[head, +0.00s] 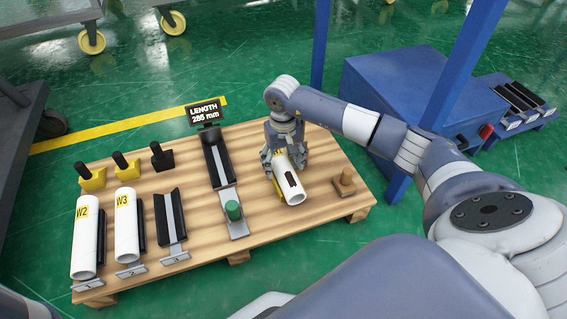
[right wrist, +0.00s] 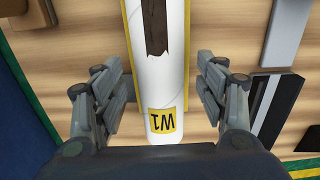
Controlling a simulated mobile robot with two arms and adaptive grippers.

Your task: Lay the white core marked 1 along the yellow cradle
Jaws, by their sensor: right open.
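The white core marked W1 (head: 285,173) lies lengthwise along the yellow cradle (head: 275,188) at the right part of the wooden pallet. In the right wrist view the core (right wrist: 160,85) has a dark brown strip and a yellow W1 label (right wrist: 163,120). The cradle's yellow edges (right wrist: 188,75) show along both sides of the core. My right gripper (head: 284,158) is over the label end of the core. In the wrist view its open fingers (right wrist: 162,88) stand on either side of the core, with gaps between. The core's underside is hidden. My left gripper is not in view.
White cores W2 (head: 85,240) and W3 (head: 126,225) lie at the pallet's left, beside an empty dark cradle (head: 170,220). Blue posts (head: 410,165) rise behind.

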